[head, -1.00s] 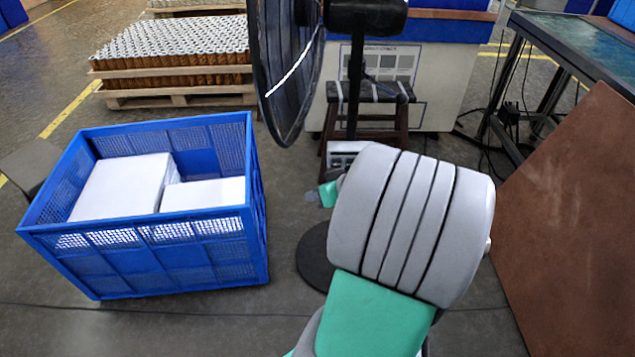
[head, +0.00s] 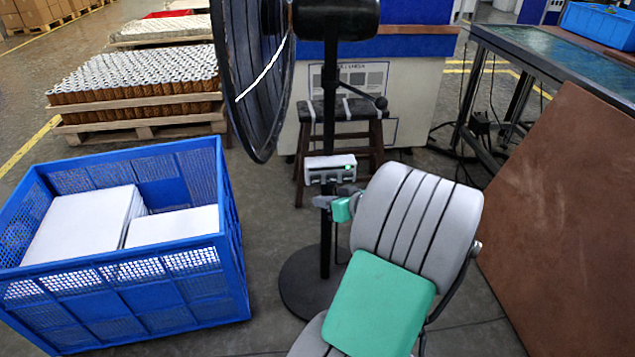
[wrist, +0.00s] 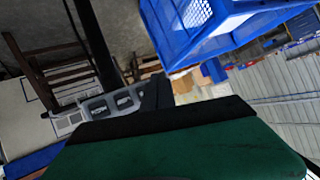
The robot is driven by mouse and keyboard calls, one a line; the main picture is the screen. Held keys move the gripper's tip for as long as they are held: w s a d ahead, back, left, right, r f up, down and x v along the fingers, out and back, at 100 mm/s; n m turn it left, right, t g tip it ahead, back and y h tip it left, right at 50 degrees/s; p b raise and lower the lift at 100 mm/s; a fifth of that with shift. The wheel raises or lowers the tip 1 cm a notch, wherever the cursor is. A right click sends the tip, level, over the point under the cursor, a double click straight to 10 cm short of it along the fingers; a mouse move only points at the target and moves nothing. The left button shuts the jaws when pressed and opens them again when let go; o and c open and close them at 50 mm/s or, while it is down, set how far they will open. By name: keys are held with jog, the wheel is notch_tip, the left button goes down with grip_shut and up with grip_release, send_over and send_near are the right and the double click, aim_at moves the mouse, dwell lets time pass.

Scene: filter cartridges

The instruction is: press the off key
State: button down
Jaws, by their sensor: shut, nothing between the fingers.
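The fan's control box (head: 330,169) is a small pale box with dark recesses along its front, fixed to the black stand pole (head: 327,235). It also shows in the wrist view as a grey box (wrist: 108,104) with several key-like recesses. I cannot read which key is the off key. My gripper (head: 326,201) is shut and empty, just below and in front of the box in the head view. In the wrist view, the dark tip of my gripper (wrist: 153,92) is beside the box's right end. I cannot tell whether it touches.
The fan head (head: 252,70) is above the box. A stool (head: 350,125) stands behind the pole. A blue crate (head: 125,280) with white blocks is at left. A brown board (head: 565,215) leans at right beside a dark-framed table (head: 545,55). Open floor lies between.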

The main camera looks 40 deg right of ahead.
aim_at(310, 185)
jog(key=shift+w+d, duration=0.7)
jog(key=shift+w, duration=0.3)
jog(key=shift+w+d, duration=0.65)
jog(key=shift+w, duration=0.3)
jog(key=shift+b, duration=0.3)
jog(key=shift+w+d, duration=0.2)
jog(key=shift+w, duration=0.2)
jog(key=shift+w+d, duration=0.25)
jog(key=shift+w, duration=0.05)
dwell(0.7)
jog(key=shift+s+a, duration=0.45)
jog(key=shift+s, duration=0.2)
jog(key=s+a, duration=0.1)
jog(key=s, duration=0.1)
jog(key=s+a, duration=0.2)
jog(key=shift+s, duration=0.1)
dwell(0.5)
